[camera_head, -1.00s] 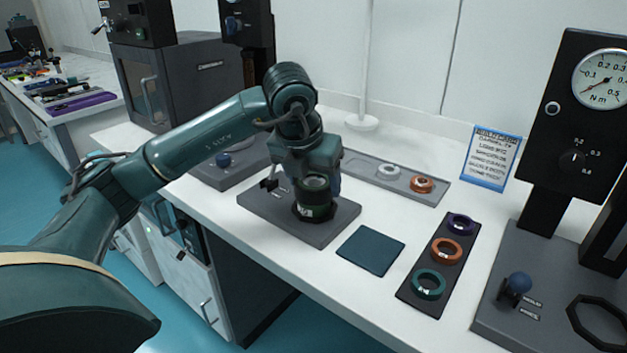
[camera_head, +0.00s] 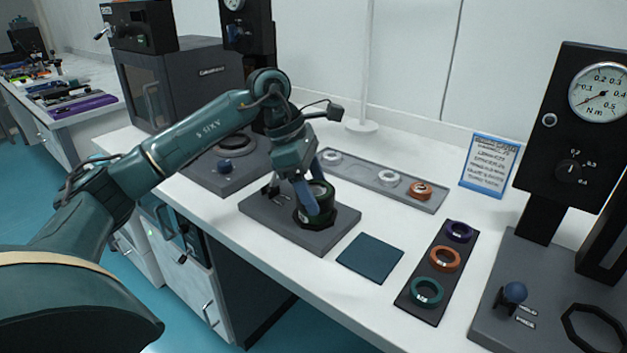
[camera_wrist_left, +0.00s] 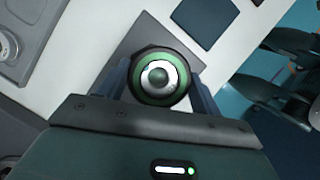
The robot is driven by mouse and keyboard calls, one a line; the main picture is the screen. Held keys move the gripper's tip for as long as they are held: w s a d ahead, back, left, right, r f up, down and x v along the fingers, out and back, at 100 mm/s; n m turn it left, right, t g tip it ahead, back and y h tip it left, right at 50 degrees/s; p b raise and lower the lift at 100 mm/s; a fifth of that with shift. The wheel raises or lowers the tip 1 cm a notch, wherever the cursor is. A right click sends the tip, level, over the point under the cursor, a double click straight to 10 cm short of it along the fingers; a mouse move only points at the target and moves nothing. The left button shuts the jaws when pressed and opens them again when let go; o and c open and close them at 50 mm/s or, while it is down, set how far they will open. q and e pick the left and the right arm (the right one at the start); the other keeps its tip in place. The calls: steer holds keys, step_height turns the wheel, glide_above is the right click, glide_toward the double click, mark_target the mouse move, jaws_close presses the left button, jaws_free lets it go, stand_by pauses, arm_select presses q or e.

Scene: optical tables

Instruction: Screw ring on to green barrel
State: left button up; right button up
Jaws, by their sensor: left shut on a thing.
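The green barrel (camera_head: 326,188) stands upright in a dark octagonal holder on a grey base plate (camera_head: 273,222). In the left wrist view the barrel (camera_wrist_left: 136,94) shows end-on, with a green rim around a silver ring (camera_wrist_left: 148,75) and a dark green centre. I cannot tell whether the silver ring is a separate part. My left gripper (camera_head: 314,208) reaches down over the barrel and is shut on it, with one blue finger on each side. The exact contact points are partly hidden. My right gripper is not in view.
A grey tray (camera_head: 362,179) holds two silver rings and an orange ring. A dark rack (camera_head: 419,304) holds purple, orange and teal rings. A blue-green mat (camera_head: 370,256) lies clear. A torque gauge (camera_head: 586,110) stands at the right, a grey oven (camera_head: 185,85) behind my arm.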

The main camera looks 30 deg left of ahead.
arm_select(q)
steer(key=shift+s+d+f, duration=0.1)
steer(key=shift+s+d, duration=0.05)
steer(key=o, duration=1.3)
steer(key=shift+c, duration=1.1)
